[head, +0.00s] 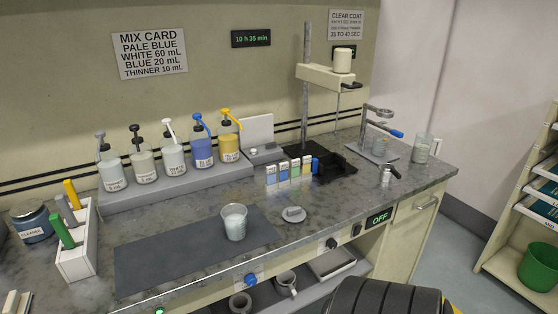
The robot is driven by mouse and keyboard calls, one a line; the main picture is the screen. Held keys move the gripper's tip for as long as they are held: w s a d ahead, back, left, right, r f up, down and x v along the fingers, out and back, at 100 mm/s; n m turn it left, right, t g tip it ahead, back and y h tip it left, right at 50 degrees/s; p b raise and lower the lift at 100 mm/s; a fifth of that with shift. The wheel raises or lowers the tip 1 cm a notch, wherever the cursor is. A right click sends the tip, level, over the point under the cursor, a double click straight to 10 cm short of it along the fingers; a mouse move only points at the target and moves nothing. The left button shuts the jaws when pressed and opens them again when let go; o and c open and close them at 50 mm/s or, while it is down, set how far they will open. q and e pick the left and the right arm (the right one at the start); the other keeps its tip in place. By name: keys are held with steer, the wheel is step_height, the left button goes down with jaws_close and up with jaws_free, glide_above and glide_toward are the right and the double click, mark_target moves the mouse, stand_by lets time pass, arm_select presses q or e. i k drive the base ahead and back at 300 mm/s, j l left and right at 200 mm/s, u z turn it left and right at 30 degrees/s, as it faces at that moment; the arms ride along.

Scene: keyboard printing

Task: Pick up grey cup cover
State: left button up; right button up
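The grey cup cover (293,214) is a small round lid with a raised knob. It lies on the speckled stone worktop (330,210), to the right of the dark mat and close to the front edge. A clear cup (234,223) with pale contents stands uncovered on the dark mat (165,258), to the left of the cover and apart from it. Neither of my grippers is in view. A dark rounded shape at the bottom edge hides part of the space below the counter.
Several pump bottles (202,152) stand on a grey riser (165,187) at the back. A mixer stand (306,85) is behind right. A white rack (78,245) holds coloured-handled tools at left. Blue sample cards (284,173) stand behind the cover. The counter right of the cover is clear.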

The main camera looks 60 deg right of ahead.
mark_target(291, 214)
steer(key=z, duration=2.05)
steer(key=i+l+u, duration=0.1)
steer(key=l+u, duration=0.2)
steer(key=i+l+u, duration=0.1)
steer(key=l+u, duration=0.2)
steer(key=j, duration=0.1)
